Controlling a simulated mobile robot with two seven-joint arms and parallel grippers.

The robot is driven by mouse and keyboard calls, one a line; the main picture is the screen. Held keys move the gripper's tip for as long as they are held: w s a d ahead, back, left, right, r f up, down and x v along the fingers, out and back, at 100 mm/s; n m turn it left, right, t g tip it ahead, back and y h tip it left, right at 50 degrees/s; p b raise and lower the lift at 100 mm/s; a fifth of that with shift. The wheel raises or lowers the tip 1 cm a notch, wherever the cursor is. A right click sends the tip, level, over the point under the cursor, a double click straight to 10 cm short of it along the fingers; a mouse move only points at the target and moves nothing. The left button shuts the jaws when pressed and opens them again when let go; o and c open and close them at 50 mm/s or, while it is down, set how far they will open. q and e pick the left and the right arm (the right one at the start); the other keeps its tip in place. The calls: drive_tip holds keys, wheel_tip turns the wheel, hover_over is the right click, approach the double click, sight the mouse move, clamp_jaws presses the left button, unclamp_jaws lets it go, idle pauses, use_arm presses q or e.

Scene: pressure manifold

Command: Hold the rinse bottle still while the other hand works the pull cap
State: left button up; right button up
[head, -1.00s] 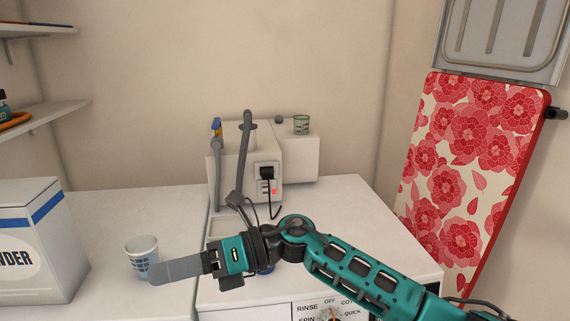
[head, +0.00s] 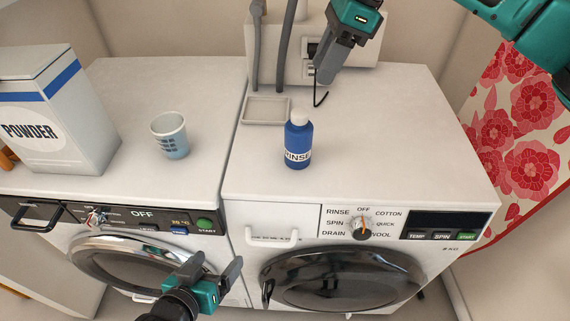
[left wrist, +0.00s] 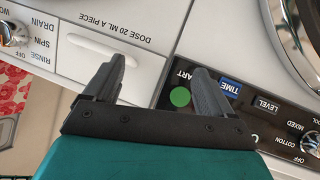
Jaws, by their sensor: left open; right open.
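The rinse bottle (head: 297,140), blue with a white label and a white pull cap (head: 300,117), stands upright on the right machine's white top, near its front edge. My left gripper (head: 214,268) is open and empty, low in front of the machines, below and left of the bottle. In the left wrist view its two fingers (left wrist: 160,80) are apart before the machine fronts, and no bottle shows there. My right gripper (head: 328,75) is open above the back of the right machine's top, behind and right of the bottle, touching nothing I can see.
A patterned cup (head: 170,135) and a powder box (head: 55,115) stand on the left machine. A shallow grey tray (head: 266,110) lies behind the bottle, before a white apparatus (head: 285,50) with a hanging cable. The top right of the bottle is clear.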

use_arm(q)
drive_tip(key=shift+o, duration=0.3)
drive_tip(key=d+r+n, duration=0.1)
drive_tip(key=w+d+r+n+t+h, duration=0.1)
drive_tip(key=n, duration=0.1)
drive_tip(key=w+d+r+n+h, duration=0.1)
drive_tip(key=n, duration=0.1)
drive_tip(key=shift+w+d+r, duration=0.25)
drive_tip(key=shift+d+r, duration=0.05)
drive_tip(key=n+t, duration=0.6)
drive_tip(key=n, duration=2.1)
approach(295, 147)
wheel_tip(295, 147, up, 2)
drive_tip(key=a, duration=0.2)
drive_tip(key=shift+n+g+y, duration=0.4)
drive_tip(key=shift+n+y, duration=0.1)
drive_tip(key=shift+n, duration=0.3)
drive_tip(key=x, duration=0.4)
drive_tip(key=d+x, duration=0.1)
drive_tip(key=x, duration=0.3)
drive_tip(key=d+f+x, duration=0.1)
drive_tip(key=x, duration=0.4)
drive_tip(key=shift+s+d, duration=0.15)
drive_tip(key=shift+d, duration=0.05)
drive_tip(key=shift+c, duration=0.3)
